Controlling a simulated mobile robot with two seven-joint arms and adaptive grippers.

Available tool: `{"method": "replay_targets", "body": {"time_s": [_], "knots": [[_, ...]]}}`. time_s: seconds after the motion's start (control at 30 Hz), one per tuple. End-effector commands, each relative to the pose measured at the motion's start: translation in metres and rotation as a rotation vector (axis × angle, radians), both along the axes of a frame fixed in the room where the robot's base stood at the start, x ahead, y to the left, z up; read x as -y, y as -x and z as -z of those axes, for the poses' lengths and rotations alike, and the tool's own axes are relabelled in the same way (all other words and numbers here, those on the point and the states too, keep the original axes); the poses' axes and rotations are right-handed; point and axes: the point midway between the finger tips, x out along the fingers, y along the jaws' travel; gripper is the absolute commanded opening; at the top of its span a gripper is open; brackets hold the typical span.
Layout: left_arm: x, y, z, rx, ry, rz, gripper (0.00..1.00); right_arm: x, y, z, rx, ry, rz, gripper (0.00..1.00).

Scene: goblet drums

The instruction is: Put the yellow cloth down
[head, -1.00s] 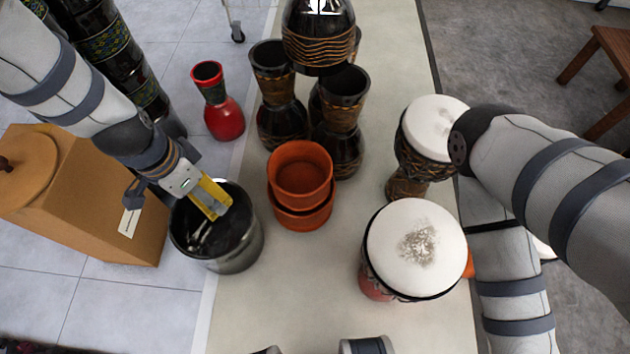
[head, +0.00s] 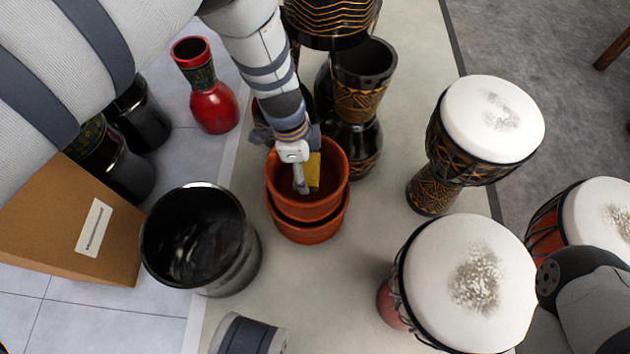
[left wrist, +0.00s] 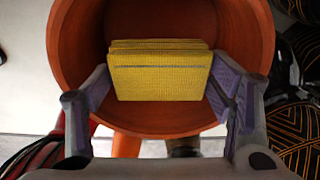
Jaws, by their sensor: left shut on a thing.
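The yellow cloth (head: 313,172) is folded into a flat pad. My left gripper (head: 302,182) is shut on it and holds it at the mouth of the upper terracotta pot (head: 335,200). In the left wrist view the cloth (left wrist: 160,74) sits between the two fingers of my left gripper, with the pot's round orange wall (left wrist: 255,35) around it. I cannot tell whether the cloth touches the pot's bottom. My right gripper is not in view; only part of the right arm shows at the lower right.
The upper pot is nested in a lower pot (head: 310,234). A black metal pot (head: 245,250) stands to the left, beside a cardboard box (head: 60,225). Dark goblet drums (head: 360,100) crowd behind. White-topped drums (head: 470,280) stand to the right.

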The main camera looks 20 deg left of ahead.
Motion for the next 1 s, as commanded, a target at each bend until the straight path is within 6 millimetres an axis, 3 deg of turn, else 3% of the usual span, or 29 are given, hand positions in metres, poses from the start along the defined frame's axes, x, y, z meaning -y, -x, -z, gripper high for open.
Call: {"method": "replay_targets", "body": {"time_s": [0.03,0.3,0.73,0.77,0.83,1.0], "knots": [[0.000,0.001,0.013,-0.003,0.000,-0.001,0.52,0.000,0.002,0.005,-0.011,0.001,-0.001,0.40],[0.000,0.000,0.065,-0.003,-0.001,-0.002,0.52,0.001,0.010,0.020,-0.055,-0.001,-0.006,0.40],[0.000,-0.001,0.069,0.001,0.000,-0.003,0.52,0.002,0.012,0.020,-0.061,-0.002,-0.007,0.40],[0.000,-0.001,0.069,0.003,-0.001,-0.002,0.79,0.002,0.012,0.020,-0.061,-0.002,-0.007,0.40],[0.000,-0.001,0.068,0.003,-0.001,-0.002,0.94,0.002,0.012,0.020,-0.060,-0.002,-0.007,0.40],[0.000,-0.001,0.068,0.003,-0.001,-0.002,0.94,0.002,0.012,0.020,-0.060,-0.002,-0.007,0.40]]}}
